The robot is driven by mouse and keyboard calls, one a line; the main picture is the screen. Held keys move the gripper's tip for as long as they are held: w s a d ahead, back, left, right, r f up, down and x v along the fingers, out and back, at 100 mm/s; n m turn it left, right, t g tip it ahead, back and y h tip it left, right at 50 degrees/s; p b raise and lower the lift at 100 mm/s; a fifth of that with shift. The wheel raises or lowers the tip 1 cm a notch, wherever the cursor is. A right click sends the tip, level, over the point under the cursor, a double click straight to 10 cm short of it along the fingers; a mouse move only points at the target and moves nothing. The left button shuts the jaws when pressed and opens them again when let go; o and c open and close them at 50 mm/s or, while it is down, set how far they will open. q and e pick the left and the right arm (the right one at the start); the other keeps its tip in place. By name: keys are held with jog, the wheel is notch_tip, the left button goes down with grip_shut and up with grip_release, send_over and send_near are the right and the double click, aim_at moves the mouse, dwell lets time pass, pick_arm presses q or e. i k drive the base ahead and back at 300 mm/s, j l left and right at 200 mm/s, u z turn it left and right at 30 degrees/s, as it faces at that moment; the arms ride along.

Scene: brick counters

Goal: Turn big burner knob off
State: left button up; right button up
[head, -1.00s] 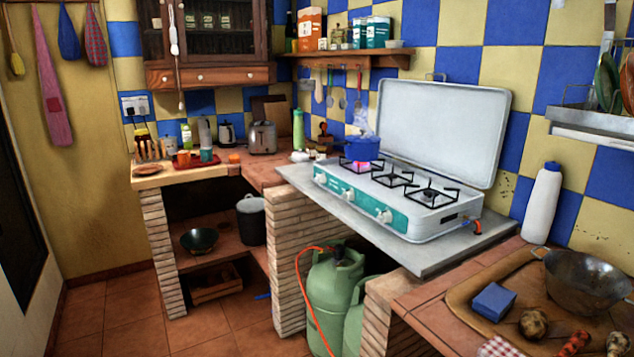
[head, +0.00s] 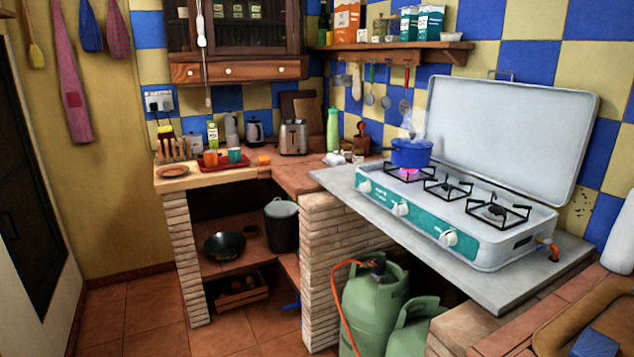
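A white and teal gas stove (head: 455,235) with its lid up stands on the grey slab at the right. Its front has three white knobs: a left knob (head: 364,186), a middle knob (head: 400,208) and a right knob (head: 447,238). The leftmost burner glows pink-red (head: 408,174) under a steaming blue pot (head: 411,153). The other two burners show no flame. I cannot tell the knobs' exact turn angles at this size. Neither of my grippers is in the head view.
Green gas bottles (head: 375,306) with an orange hose stand below the slab (head: 510,285). A brick pillar (head: 320,250) supports the counter. A wooden shelf (head: 400,50) with hanging utensils is above. The tiled floor (head: 150,325) at the left is clear.

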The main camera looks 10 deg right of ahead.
aim_at(367, 188)
jog(key=i+j+u, duration=0.3)
jog(key=i, duration=0.3)
jog(key=i+u, duration=0.3)
jog(key=i, duration=0.3)
jog(key=i+z, duration=0.35)
jog(key=i, duration=0.2)
jog(key=i+j+z, duration=0.35)
jog(key=i, duration=0.2)
jog(key=i+j+z, duration=0.15)
jog(key=z, duration=0.35)
jog(key=i+j+z, duration=0.3)
jog(key=z, duration=0.15)
jog(key=i+j+z, duration=0.2)
jog(key=j+z, duration=0.3)
jog(key=i+j+z, duration=0.1)
jog(key=j+z, duration=0.15)
jog(key=z, duration=0.25)
